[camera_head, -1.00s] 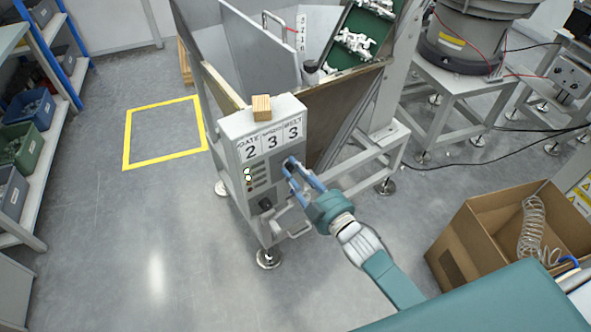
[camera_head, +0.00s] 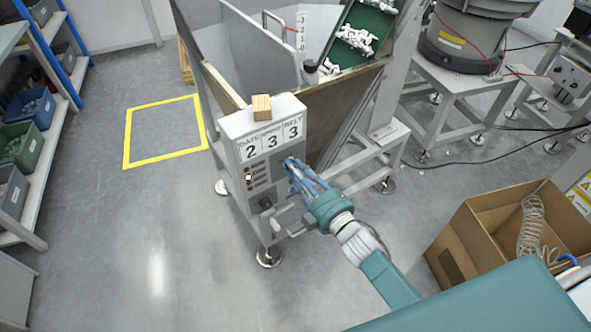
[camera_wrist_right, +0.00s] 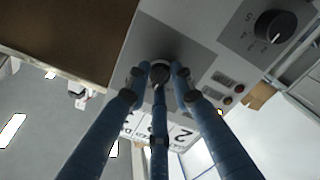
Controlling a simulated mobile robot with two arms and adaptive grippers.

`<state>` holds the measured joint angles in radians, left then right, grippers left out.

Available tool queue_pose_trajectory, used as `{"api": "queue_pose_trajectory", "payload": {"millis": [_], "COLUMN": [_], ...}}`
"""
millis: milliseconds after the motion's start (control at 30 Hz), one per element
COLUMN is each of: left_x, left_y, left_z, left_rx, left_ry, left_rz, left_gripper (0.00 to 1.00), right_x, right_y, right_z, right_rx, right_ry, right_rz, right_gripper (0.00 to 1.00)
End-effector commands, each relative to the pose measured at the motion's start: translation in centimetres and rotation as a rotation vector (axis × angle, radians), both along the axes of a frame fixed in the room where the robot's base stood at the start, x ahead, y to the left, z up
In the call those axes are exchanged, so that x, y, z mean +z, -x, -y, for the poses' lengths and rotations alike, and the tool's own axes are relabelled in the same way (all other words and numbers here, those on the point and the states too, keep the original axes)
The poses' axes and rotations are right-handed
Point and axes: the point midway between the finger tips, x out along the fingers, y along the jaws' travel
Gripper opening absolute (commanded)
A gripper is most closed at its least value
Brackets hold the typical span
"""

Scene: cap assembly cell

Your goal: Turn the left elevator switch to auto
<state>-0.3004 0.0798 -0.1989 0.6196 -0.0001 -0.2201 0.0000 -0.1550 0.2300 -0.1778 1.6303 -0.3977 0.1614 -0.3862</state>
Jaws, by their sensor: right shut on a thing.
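The control box (camera_head: 270,150) stands in the middle of the head view with a grey switch panel on its front. My right gripper (camera_head: 291,166) reaches it from the lower right and is shut on a dark round switch knob at the panel's upper right. In the right wrist view the fingers (camera_wrist_right: 159,82) close around this knob (camera_wrist_right: 159,69), which they partly hide. A second black knob (camera_wrist_right: 275,26) with a white pointer line and small marks is free; in the head view a dark knob (camera_head: 265,203) shows low on the panel. The switch names are not readable. My left gripper is not in view.
Small indicator lights (camera_head: 249,177) line the panel's left side. A cardboard box (camera_head: 455,235) stands at the right. The floor at left is clear around a yellow square (camera_head: 127,135).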

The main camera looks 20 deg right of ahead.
Motion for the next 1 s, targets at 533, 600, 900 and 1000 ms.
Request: {"api": "queue_pose_trajectory", "payload": {"millis": [533,600,900,1000], "left_x": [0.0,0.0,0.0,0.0], "left_y": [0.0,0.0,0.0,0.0], "left_z": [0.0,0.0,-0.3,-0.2], "left_rx": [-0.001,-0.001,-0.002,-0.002], "left_ry": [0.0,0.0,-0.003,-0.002], "left_rz": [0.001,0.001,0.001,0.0], "left_gripper": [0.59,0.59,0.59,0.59], "right_x": [0.2,0.2,0.0,-0.1], "right_y": [-0.1,0.0,0.5,1.8], "right_z": [0.0,0.0,0.2,0.5], "right_rx": [0.0,0.0,0.0,0.0], "right_ry": [0.007,0.007,0.007,0.006], "right_rz": [0.006,0.006,0.002,0.0], "right_gripper": [0.43,0.43,0.43,0.43]}}
